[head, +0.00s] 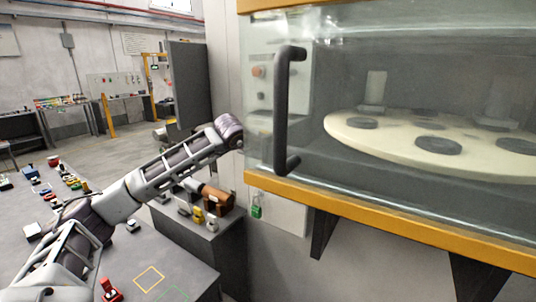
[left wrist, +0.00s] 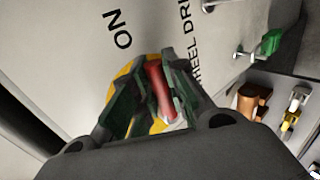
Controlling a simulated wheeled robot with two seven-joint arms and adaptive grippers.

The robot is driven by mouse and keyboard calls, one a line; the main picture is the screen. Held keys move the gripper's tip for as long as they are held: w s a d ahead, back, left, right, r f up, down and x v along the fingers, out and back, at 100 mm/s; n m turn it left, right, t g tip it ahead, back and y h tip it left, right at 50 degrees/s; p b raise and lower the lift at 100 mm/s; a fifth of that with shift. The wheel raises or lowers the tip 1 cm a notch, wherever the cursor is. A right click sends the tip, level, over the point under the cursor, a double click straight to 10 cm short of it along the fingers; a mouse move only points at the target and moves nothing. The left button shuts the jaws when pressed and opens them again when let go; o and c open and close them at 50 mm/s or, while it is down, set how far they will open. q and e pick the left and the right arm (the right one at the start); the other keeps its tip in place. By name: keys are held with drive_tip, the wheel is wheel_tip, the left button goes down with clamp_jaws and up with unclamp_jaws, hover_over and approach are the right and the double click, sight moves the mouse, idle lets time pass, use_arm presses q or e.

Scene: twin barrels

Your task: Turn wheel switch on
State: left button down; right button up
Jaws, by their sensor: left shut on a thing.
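The wheel switch (left wrist: 158,82) shows in the left wrist view as a red handle on a yellow round base, on a light panel. The letters "ON" stand beside it, and "WHEEL DRI..." is partly covered. My left gripper (left wrist: 150,95) is shut on the red handle, with a dark finger on each side of it. In the head view my left arm reaches in from the left to the cabinet's near edge, and its gripper is hidden there. My right gripper is in neither view.
A glass-fronted cabinet with a yellow frame (head: 390,222) and a black handle (head: 282,110) fills the right. Inside is a round cream table (head: 390,137). A grey bench with a brown case (head: 217,200) stands beneath my arm.

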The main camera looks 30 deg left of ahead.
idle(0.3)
use_arm(q)
drive_tip(key=c, duration=1.4)
unclamp_jaws()
drive_tip(key=shift+v, duration=5.95)
drive_tip(key=shift+d, duration=0.1)
